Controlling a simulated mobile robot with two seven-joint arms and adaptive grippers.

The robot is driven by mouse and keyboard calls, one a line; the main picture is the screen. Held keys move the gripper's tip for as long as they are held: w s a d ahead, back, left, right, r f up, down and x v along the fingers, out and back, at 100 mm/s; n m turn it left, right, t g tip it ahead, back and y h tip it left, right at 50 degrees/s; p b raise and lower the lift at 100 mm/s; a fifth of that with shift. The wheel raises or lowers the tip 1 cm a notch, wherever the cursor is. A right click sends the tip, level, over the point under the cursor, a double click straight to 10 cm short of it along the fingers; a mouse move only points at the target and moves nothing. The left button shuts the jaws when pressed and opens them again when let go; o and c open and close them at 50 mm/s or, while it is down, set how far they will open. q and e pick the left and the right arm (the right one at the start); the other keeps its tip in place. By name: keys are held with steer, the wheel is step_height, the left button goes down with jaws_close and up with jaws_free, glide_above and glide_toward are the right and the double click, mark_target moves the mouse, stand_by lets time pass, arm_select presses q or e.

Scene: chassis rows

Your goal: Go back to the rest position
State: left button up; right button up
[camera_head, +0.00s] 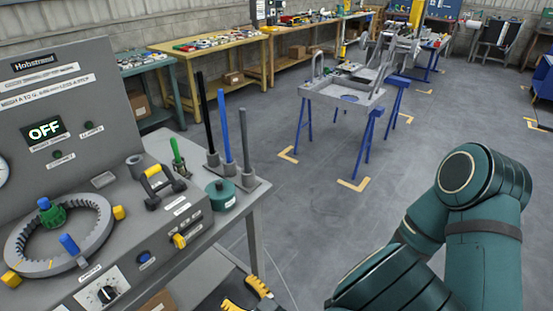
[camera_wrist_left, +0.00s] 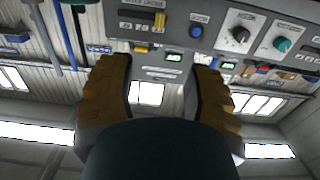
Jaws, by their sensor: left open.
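My left gripper (camera_head: 246,297) shows only by its yellow and black fingertips at the bottom edge of the head view, in front of the bench. In the left wrist view the two fingers of the left gripper (camera_wrist_left: 160,88) stand wide apart with nothing between them. A thick green arm of mine fills the lower right of the head view. My right gripper is out of view.
A grey test bench (camera_head: 185,220) stands at the left, with a toothed ring (camera_head: 60,262), a panel reading OFF (camera_head: 44,130) and upright rods (camera_head: 226,130). Blue trestles (camera_head: 368,135) bear a grey chassis (camera_head: 345,93). The floor between is clear.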

arm_select(q)
step_height(320, 180, down, 13)
steer(key=w+a+m+g+h, duration=0.25)
steer(key=m+g+h, duration=0.2)
steer(key=h, duration=0.45)
steer(key=s+m+g+h, duration=0.1)
steer(key=s+h, duration=0.1)
steer(key=h, duration=0.1)
steer(key=s+m+g+h, duration=0.1)
steer(key=g+h, duration=0.1)
steer(key=s+m+g+h, duration=0.2)
steer(key=h, duration=0.1)
steer(key=shift+s+d+f+h, duration=0.25)
steer(key=shift+s+f+h, duration=0.05)
steer(key=shift+s, duration=0.05)
steer(key=shift+c, duration=0.4)
steer(key=shift+a, duration=0.15)
